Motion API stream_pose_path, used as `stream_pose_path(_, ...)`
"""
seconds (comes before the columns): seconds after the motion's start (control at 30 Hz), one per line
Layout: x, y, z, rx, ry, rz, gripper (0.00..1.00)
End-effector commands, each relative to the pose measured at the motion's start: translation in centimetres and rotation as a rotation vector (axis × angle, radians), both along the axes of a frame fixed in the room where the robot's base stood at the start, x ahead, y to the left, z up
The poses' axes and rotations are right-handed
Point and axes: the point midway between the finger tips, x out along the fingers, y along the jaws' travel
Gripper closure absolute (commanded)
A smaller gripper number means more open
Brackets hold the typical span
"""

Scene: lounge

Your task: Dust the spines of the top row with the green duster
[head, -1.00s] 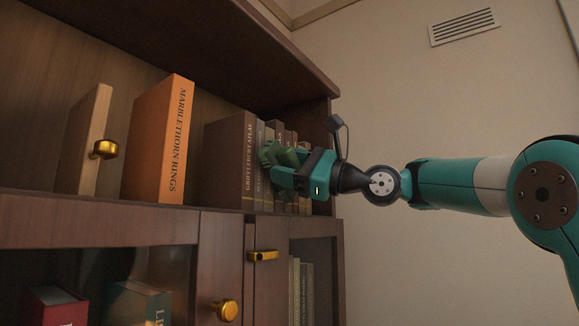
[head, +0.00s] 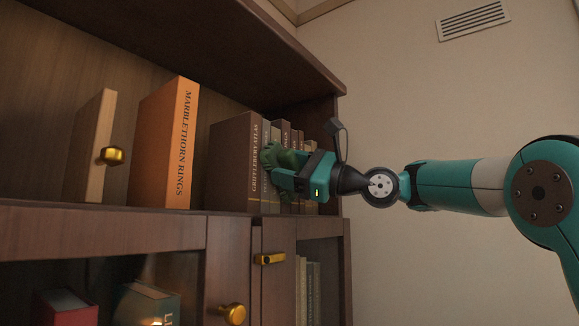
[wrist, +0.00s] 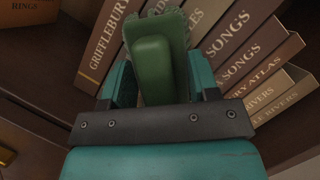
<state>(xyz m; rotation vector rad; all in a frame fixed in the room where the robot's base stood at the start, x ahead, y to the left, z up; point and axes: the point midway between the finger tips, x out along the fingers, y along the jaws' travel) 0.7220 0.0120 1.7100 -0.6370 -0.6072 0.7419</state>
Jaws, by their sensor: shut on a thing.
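My gripper (head: 290,172) is shut on the green duster (head: 279,156), held at the spines of the top row of books. In the wrist view the duster (wrist: 156,62) stands between the teal fingers, its fluffy edge at the book spines; whether it touches them I cannot tell.
A wooden bookend with a gold knob (head: 112,156) stands left of the orange book. Cabinet doors with a gold latch (head: 270,259) and a gold knob (head: 232,313) lie below the shelf. A side panel closes the shelf's right end. The wall beyond is bare except for a vent (head: 473,20).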

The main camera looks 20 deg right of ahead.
Motion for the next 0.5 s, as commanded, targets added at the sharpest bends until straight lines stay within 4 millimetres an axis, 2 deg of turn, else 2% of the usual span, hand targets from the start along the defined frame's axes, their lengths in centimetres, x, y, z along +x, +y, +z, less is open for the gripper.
stream_pose_path(0.3, 1.6, -2.5, 0.4, 0.001, 0.001, -0.002, 0.64)
stream_pose_path(0.5, 2.1, -3.1, 0.2, 0.001, 0.001, -0.001, 0.64)
